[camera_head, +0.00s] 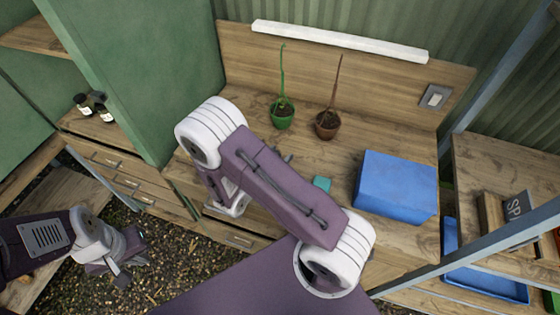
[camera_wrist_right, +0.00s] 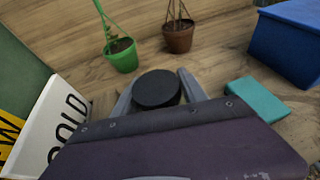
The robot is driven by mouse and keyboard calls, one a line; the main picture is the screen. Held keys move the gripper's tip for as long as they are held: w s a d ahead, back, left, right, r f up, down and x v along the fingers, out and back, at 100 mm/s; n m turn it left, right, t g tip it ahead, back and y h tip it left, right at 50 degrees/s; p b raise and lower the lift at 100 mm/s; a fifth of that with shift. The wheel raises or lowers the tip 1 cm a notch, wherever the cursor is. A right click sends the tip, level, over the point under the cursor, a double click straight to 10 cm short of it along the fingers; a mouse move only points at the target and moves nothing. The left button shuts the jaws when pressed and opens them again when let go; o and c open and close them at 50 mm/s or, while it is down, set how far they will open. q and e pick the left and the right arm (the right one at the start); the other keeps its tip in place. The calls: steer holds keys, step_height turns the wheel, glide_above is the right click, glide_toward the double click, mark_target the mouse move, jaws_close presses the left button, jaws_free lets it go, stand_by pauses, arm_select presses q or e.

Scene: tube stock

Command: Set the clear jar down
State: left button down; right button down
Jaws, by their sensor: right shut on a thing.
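My right gripper (camera_wrist_right: 157,95) is shut on a jar, of which only the round black lid (camera_wrist_right: 157,89) shows between the two grey fingers in the right wrist view. The jar's body is hidden below the lid and behind my wrist, so I cannot tell whether its base touches the wooden worktop (camera_head: 240,108). In the head view my right arm covers the jar and most of that gripper. My left gripper (camera_head: 124,272) hangs low at the left over the dark ground, apart from the worktop; its jaw opening is unclear.
A green pot (camera_head: 282,117) and a brown pot (camera_head: 327,125) with thin plants stand behind the jar. A teal block (camera_head: 322,184) and a blue box (camera_head: 396,186) lie to its right. A white SOLD sign (camera_wrist_right: 48,125) is at left. Dark-lidded bottles (camera_head: 84,104) stand farther left.

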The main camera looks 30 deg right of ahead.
steer(key=shift+f, duration=0.15)
step_height(320, 180, down, 4)
steer(key=shift+w+r, duration=0.1)
steer(key=shift+w, duration=0.05)
steer(key=shift+f, duration=0.2)
steer(key=c, duration=0.6)
jaws_free()
steer(key=shift+c, duration=0.2)
steer(key=shift+r, duration=0.1)
